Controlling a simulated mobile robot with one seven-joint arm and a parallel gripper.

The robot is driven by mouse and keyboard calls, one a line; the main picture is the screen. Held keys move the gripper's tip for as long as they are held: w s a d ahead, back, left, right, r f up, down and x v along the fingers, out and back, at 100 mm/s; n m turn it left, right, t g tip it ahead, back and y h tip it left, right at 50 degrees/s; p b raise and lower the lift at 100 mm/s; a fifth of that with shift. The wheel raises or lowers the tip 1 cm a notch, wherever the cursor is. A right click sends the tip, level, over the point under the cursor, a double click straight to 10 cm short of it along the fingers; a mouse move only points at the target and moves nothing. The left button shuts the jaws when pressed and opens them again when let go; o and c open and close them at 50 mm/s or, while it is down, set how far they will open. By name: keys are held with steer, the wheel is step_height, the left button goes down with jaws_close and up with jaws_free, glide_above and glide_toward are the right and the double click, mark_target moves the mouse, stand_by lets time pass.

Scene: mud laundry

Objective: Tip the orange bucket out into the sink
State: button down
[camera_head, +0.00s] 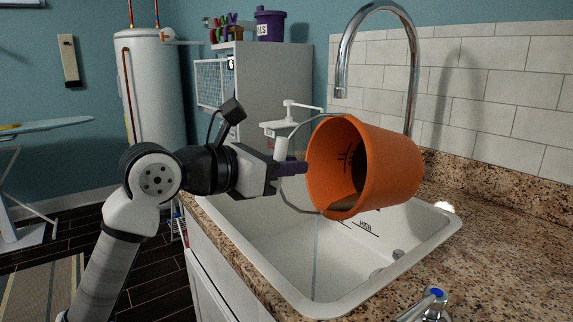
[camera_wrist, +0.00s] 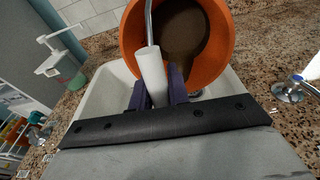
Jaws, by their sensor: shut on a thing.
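The orange bucket (camera_head: 395,165) hangs above the sink, tilted well over on its side with its mouth facing left and toward the camera. My gripper (camera_head: 291,170) is shut on the bucket's handle, at the left of the bucket. In the wrist view the white grip of the handle (camera_wrist: 151,75) sits between my gripper's fingers (camera_wrist: 158,92). Brown, murky contents (camera_wrist: 186,35) show inside the bucket there. The white sink (camera_head: 285,245) lies below the bucket. A faint thin streak shows in front of the sink; I cannot tell whether it is liquid.
A chrome faucet (camera_head: 414,75) arches up right behind the bucket. A white soap dispenser (camera_head: 283,130) stands behind the sink at left. A blue-capped tap handle (camera_head: 434,296) is at the near edge. Granite counter (camera_head: 500,235) to the right is clear.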

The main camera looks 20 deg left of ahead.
steer(key=shift+s+a+f+t+h+b, duration=0.2)
steer(key=shift+a+f+t+h+b, duration=0.15)
steer(key=shift+b, duration=0.7)
steer(key=shift+s+f+b, duration=0.15)
steer(key=shift+b, duration=0.25)
steer(key=shift+r, duration=0.2)
